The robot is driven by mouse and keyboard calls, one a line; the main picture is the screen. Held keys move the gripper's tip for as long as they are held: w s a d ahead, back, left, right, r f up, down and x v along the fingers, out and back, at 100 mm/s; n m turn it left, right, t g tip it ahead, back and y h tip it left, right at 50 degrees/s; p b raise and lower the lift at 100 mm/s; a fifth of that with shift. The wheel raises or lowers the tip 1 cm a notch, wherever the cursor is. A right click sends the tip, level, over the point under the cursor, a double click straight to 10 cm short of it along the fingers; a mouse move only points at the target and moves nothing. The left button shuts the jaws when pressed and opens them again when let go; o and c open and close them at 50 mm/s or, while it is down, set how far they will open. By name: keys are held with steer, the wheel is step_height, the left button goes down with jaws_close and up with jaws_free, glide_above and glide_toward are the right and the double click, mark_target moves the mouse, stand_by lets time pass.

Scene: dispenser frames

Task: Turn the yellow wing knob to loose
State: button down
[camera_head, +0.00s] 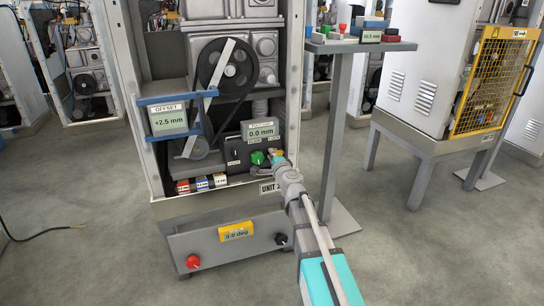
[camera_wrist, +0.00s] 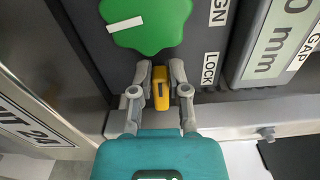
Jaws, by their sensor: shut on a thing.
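The yellow wing knob (camera_wrist: 160,92) shows in the wrist view, just below a large green knob (camera_wrist: 150,24). Its long wing points up and down in that picture. My gripper (camera_wrist: 161,76) has one finger on each side of the wing and is shut on it. The LOCK label (camera_wrist: 210,69) is right of the knob, on the dark panel. In the head view, my gripper (camera_head: 279,162) reaches the panel's lower right, beside the green knob (camera_head: 257,158). The yellow knob is too small and covered to make out clearly there.
A display (camera_head: 262,132) reading 0.0 mm sits above the green knob. An offset display (camera_head: 168,121) reads +2.5 mm. A grey post (camera_head: 335,130) carrying a shelf stands close right of my arm. Below, a box has a red knob (camera_head: 192,262).

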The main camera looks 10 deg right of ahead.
steer(key=shift+f+n, duration=0.1)
steer(key=shift+n, duration=0.4)
steer(key=c, duration=0.9)
jaws_free()
steer(key=shift+s, duration=0.1)
steer(key=s+d, duration=0.2)
steer(key=s, duration=0.9)
steer(key=shift+s, duration=0.35)
